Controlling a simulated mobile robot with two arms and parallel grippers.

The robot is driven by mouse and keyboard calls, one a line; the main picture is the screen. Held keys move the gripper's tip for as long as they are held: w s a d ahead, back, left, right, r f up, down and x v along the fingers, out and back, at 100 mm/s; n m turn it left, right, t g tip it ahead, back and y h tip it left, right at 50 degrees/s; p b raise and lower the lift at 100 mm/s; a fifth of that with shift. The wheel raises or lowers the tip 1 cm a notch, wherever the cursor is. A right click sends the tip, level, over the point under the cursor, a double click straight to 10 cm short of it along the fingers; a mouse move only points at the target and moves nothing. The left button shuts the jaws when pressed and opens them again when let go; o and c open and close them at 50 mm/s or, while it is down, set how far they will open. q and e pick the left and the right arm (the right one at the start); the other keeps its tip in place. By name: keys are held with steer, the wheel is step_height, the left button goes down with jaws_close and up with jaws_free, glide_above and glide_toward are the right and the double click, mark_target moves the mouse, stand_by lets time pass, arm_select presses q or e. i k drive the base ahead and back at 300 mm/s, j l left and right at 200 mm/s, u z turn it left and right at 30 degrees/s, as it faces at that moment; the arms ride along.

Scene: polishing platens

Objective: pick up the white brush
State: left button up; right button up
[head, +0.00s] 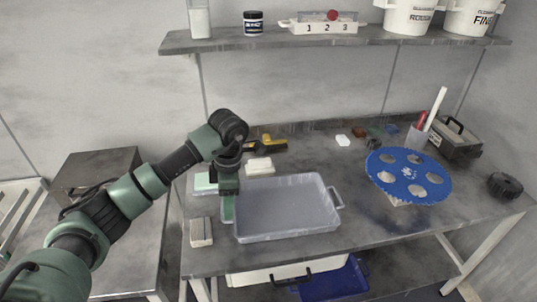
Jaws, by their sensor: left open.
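A long white stick-like thing (436,107), possibly the white brush, stands tilted in a pale cup (417,138) at the right of the bench, beside a red one (422,120). Its lower end is hidden in the cup. A white block (259,166) behind the clear tray and a white-and-brown block (201,232) left of it are too small to identify surely. My left gripper (228,207) points down at the tray's left edge, open, with nothing seen between its fingers, far left of the cup. My right gripper is not in view.
The clear tray (332,226) fills the bench's middle left. A blue holed disc (408,178) on a stand is in front of the cup. A dark toolbox (455,139) and black knob (504,186) are right. A shelf (262,42) with tubs hangs above.

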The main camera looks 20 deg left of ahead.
mark_target(255, 168)
steer(key=i, duration=0.9)
